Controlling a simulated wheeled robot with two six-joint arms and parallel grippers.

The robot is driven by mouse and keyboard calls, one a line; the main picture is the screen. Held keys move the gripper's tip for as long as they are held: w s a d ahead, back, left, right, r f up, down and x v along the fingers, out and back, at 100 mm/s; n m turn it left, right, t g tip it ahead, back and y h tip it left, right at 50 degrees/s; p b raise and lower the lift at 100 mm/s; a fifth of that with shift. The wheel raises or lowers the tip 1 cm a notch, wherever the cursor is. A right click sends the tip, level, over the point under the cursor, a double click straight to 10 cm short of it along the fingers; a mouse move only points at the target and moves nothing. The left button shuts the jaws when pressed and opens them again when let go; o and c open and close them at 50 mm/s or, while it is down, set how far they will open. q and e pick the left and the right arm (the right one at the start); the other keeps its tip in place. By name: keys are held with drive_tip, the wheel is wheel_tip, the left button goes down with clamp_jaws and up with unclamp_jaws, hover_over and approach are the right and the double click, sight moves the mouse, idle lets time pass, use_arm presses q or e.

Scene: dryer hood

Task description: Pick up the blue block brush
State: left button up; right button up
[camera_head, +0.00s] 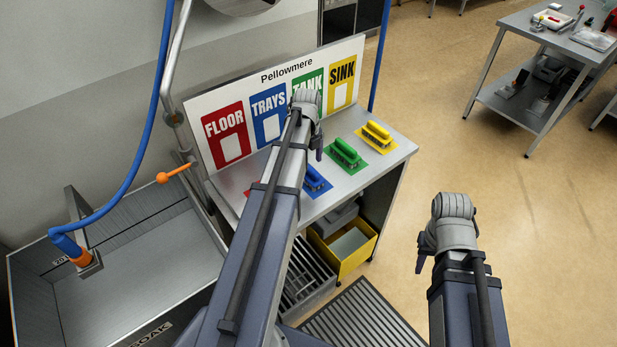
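The blue block brush (316,178) lies on a blue patch on the steel bench (369,179), below the TRAYS panel. My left arm passes just left of it and may cover its edge. My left gripper (318,143) is above the bench, appearing just above the blue brush in the picture; only a small dark part shows, and I cannot see its opening. My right gripper (422,257) is over the floor to the right of the bench, apart from the brushes. Only a small dark part of it shows too. Neither gripper visibly holds anything.
A green brush (344,153) and a yellow brush (377,133) lie to the right. A red patch (249,190) shows left, mostly behind my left arm. The sign board (287,77) stands along the back. A sink (150,270) is left, a yellow bin (345,252) below.

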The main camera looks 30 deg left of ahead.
sight(309, 166)
use_arm(q)
drive_tip(key=shift+w+d+f+b, duration=0.1)
drive_tip(key=shift+f+b, duration=1.2)
drive_tip(key=shift+b, duration=0.05)
drive_tip(key=shift+w+f+b, duration=0.1)
drive_tip(key=shift+f+b, duration=1.2)
drive_tip(key=shift+r, duration=0.1)
drive_tip(key=c, duration=1.5)
